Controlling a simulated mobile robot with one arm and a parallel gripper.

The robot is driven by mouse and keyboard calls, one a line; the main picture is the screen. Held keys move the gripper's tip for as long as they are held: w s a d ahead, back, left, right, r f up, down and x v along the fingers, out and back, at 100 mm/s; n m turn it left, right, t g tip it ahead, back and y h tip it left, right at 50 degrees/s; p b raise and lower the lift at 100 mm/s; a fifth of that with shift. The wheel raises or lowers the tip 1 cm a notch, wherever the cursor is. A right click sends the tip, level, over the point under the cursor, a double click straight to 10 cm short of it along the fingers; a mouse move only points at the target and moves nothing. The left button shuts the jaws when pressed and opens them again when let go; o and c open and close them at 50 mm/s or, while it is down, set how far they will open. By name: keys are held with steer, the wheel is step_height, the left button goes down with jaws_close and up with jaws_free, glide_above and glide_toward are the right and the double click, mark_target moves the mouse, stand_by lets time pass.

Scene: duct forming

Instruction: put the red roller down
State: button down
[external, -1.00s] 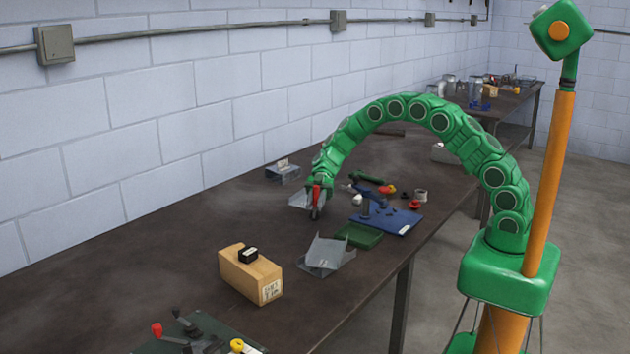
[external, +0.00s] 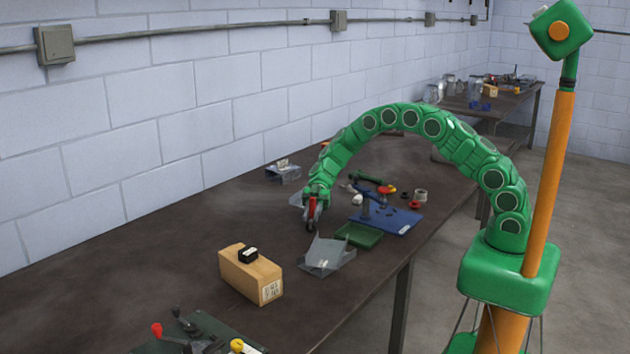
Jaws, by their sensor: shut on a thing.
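The red roller (external: 312,207) has a red handle and a dark wheel at its lower end. My gripper (external: 315,196) is shut on its handle and holds it roughly upright, wheel down. The wheel is at or just above the dark bench top (external: 190,240); I cannot tell whether it touches.
A green tray (external: 360,235) and a bent metal piece (external: 327,256) lie nearer the front edge. A blue plate (external: 400,222) with a stand is to the right. A cardboard box (external: 250,275) stands at front. The bench left of the roller is clear.

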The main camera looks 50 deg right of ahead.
steer(key=shift+f, duration=0.15)
steer(key=c, duration=0.9)
jaws_free()
steer(key=shift+r, duration=0.25)
steer(key=shift+v, duration=6)
steer(key=shift+f, duration=0.1)
